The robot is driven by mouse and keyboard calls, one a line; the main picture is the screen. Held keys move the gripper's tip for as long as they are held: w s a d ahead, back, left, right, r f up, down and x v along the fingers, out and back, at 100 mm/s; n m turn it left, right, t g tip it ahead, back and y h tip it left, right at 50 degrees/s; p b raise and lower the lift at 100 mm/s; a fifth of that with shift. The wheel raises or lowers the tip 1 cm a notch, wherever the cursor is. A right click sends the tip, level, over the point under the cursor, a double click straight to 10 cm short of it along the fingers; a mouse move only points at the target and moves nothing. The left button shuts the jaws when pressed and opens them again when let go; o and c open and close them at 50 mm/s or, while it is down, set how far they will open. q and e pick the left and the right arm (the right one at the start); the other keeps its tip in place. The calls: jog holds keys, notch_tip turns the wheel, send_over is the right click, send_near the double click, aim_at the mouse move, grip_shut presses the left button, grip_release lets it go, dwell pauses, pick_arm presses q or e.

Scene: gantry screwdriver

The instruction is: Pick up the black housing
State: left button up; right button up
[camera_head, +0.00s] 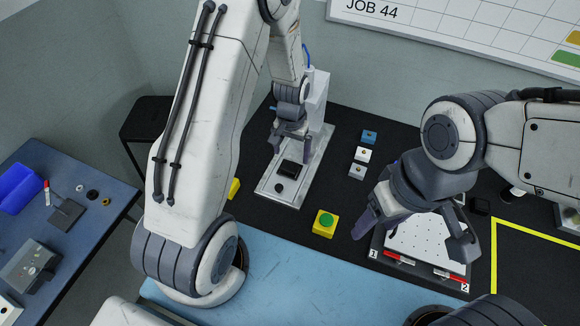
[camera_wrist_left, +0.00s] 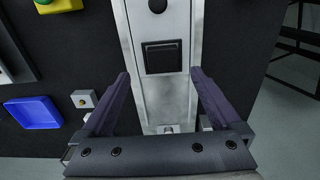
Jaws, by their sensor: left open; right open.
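A black square block (camera_head: 290,167), which looks like the black housing, sits on the pale metal base plate (camera_head: 272,186) of the gantry. It also shows in the left wrist view (camera_wrist_left: 162,57), centred between the fingers. My left gripper (camera_head: 290,143) is open and empty, above the plate just behind the block. In the left wrist view my left gripper (camera_wrist_left: 160,74) has one dark finger on each side of the block, both apart from it. My right gripper (camera_head: 414,235) is open over the white perforated plate (camera_head: 425,232) at the right, with nothing visible between its fingers.
A round black knob (camera_head: 279,188) is on the base plate in front of the block. The gantry column (camera_head: 317,97) rises behind. A yellow box with a green button (camera_head: 325,222) stands to the right. Blue (camera_head: 369,136), white (camera_head: 363,153) and grey (camera_head: 357,171) small boxes form a row.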

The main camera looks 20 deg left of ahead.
aim_at(290, 166)
pick_arm(q)
jog(key=shift+a+f+p, duration=0.15)
jog(key=shift+f+p, duration=0.2)
jog(key=shift+f, duration=1.1)
jog(key=shift+a+f+p, duration=0.1)
jog(key=shift+f+p, duration=0.25)
jog(key=shift+f, duration=1.05)
jog(key=c, duration=1.5)
jog(key=shift+w+r, duration=0.1)
jog(key=shift+r, duration=0.05)
